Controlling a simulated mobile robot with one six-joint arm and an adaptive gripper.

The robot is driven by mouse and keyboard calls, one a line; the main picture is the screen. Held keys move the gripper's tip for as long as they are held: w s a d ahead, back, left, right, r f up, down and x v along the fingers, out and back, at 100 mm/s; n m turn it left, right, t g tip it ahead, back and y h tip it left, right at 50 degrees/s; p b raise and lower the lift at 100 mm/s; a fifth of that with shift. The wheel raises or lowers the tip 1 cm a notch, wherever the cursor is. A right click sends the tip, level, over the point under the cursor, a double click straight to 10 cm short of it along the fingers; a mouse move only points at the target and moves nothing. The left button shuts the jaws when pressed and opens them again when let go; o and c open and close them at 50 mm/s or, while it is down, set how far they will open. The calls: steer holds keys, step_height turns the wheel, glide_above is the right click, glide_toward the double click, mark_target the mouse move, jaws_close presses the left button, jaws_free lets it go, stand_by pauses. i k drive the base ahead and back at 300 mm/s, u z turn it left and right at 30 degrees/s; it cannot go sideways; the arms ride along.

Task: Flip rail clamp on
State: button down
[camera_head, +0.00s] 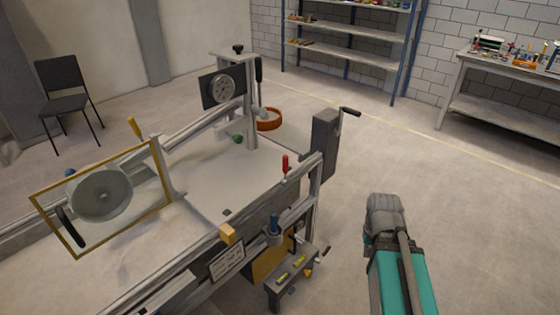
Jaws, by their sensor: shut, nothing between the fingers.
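A small upright lever with a red handle (285,162) stands on the near rail of the sandbed, near its right end; it looks like the rail clamp. Whether it is clamped is too small to tell. The sandbed (228,180) is a long, pale bed between metal rails. My gripper (384,208) is at the grey end of my teal arm, over open floor to the right of the sandbed. It is shut and empty, well apart from the red lever. Its fingertips are hard to make out from behind.
A grey post with a crank (325,140) stands at the bed's right end. A blue knob (273,230), a yellow block (228,234) and a small tool shelf (290,278) line the near side. A framed round lamp (101,194) stands left. The floor on the right is clear.

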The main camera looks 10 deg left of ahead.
mark_target(285, 181)
steer(key=u, duration=0.7)
